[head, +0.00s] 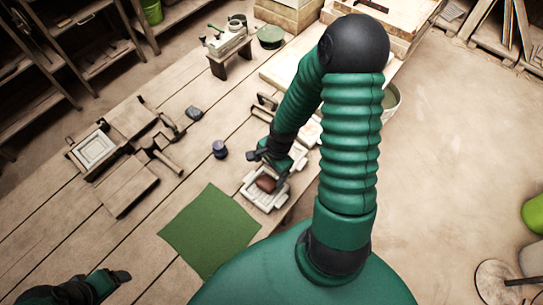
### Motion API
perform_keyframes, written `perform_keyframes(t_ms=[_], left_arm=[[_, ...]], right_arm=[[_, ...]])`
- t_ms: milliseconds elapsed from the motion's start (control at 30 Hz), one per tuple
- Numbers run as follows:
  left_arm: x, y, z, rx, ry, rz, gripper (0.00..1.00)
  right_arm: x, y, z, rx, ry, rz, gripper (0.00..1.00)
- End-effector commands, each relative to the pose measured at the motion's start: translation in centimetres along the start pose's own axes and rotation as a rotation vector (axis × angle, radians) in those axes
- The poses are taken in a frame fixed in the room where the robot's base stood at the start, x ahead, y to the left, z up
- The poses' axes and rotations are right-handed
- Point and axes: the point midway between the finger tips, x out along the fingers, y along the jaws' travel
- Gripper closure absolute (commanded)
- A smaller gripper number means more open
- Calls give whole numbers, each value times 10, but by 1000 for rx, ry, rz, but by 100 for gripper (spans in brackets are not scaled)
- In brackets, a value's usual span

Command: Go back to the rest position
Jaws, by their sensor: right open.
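My right arm reaches from the bottom middle up over the table and bends back down. Its gripper (266,158) is open just above a pale tray (262,201). A reddish-brown lump (266,184) lies in the tray, just below the gripper and apart from it as far as I can see. My left gripper (118,277) is low at the bottom left, at the near part of the table. Its fingers are too small and dark to read.
A wooden press with a pale square mould (94,150) lies open on the left of the plank table (60,215). A green mat (209,231) lies left of the tray. A small dark jar (220,149) stands behind the mat.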

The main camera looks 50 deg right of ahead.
Motion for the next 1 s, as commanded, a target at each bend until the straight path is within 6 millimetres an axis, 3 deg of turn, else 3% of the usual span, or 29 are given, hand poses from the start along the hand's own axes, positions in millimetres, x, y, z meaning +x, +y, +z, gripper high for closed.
perform_keyframes(t_ms=[33,100,233,533,633,767,1000], left_arm=[[-11,0,-3,0,0,0,27],[-18,0,-4,0,0,0,27],[-28,0,-6,-1,0,0,27],[-31,0,-7,-1,0,0,27],[-31,0,-7,-1,0,0,27],[-31,0,-7,0,0,0,27],[-30,0,-7,-1,0,0,27]], right_arm=[[-22,-2,1,3,4,-4,13],[-42,-2,4,0,7,-3,13],[-69,-2,7,-1,9,-1,13],[-82,-1,4,-4,3,2,13],[-84,-2,10,-92,14,7,13],[-96,-6,38,-472,60,26,13],[-134,-11,112,-1363,121,9,13]])
